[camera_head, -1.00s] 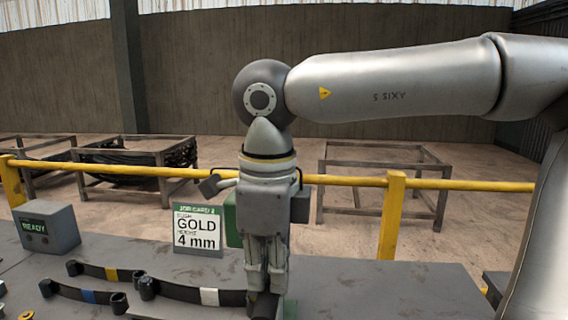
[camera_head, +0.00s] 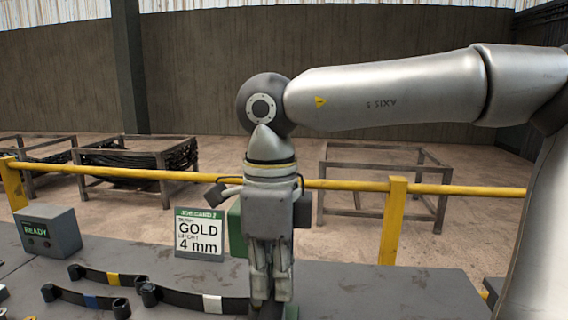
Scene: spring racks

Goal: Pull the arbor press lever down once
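My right gripper (camera_head: 271,298) points straight down over the grey bench, right of the job card. Its fingers look close together; a dark piece shows at their tips, and I cannot tell whether they hold it. A green body (camera_head: 238,232), probably part of the arbor press, shows behind the gripper and is mostly hidden by it. A bit of green also shows low beside the fingertips. The press lever cannot be made out. My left gripper is not in view.
Dark curved strips with yellow (camera_head: 112,279), blue (camera_head: 90,301) and white (camera_head: 212,304) bands lie on the bench. A READY box (camera_head: 48,232) and a job card reading GOLD 4 mm (camera_head: 199,234) stand behind. A yellow rail (camera_head: 345,184) runs beyond; the bench's right is clear.

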